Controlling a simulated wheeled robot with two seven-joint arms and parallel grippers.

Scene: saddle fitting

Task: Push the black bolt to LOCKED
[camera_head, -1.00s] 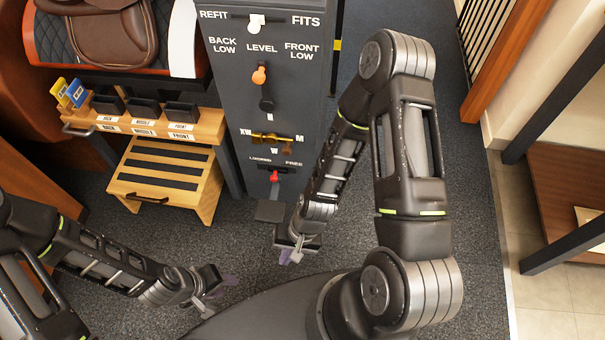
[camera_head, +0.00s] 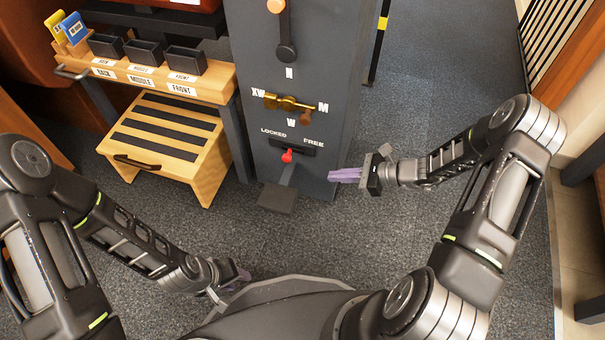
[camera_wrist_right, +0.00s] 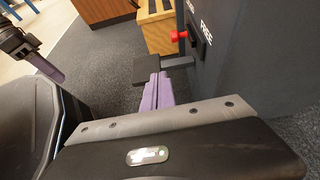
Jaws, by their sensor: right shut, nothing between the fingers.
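The black bolt (camera_head: 297,150) sits in a slot low on the dark grey post, under the words LOCKED on the left and FREE on the right. Its red knob (camera_head: 287,155) is between the two words, nearer LOCKED; the bolt's exact position is hard to tell. The red knob also shows in the right wrist view (camera_wrist_right: 178,36), beyond my fingers. My right gripper (camera_head: 332,176) is shut and empty, right of and slightly below the knob, apart from it. My left gripper (camera_head: 246,277) is low at the left, away from the post; its finger gap is unclear.
A dark pedal plate (camera_head: 277,198) juts from the post below the knob. A brass dial (camera_head: 285,102) with XW, W and M marks is above. A wooden step (camera_head: 165,145) and a shelf with black bins (camera_head: 186,60) stand left. Carpet right of the post is clear.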

